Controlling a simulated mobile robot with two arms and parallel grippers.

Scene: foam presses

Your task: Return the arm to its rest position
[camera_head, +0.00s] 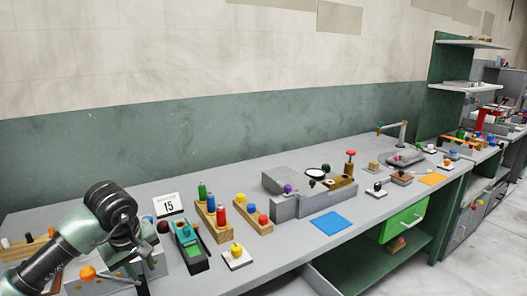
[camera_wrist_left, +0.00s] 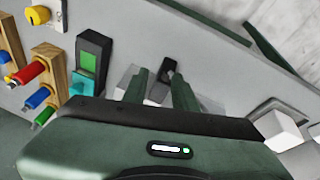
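My left arm (camera_head: 75,240) comes in from the lower left in the head view and bends down at a dark wrist joint over the near-left end of the bench. My left gripper (camera_wrist_left: 160,86) shows in the left wrist view with its two green fingers apart. The fingers point down towards a pale block-like part and a small black part (camera_wrist_left: 168,68) on the bench. I see nothing clearly clamped between them. In the head view the fingertips are mostly hidden by the wrist and a grey box. My right gripper is not in view.
A grey box (camera_head: 154,266) with an orange-knobbed lever (camera_head: 88,272) stands close by my arm. A green-and-black device (camera_head: 189,246), wooden racks with coloured pegs (camera_head: 212,219) and a "15" sign (camera_head: 169,204) stand to its right. A grey press (camera_head: 300,200) and blue mat (camera_head: 330,223) lie farther right.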

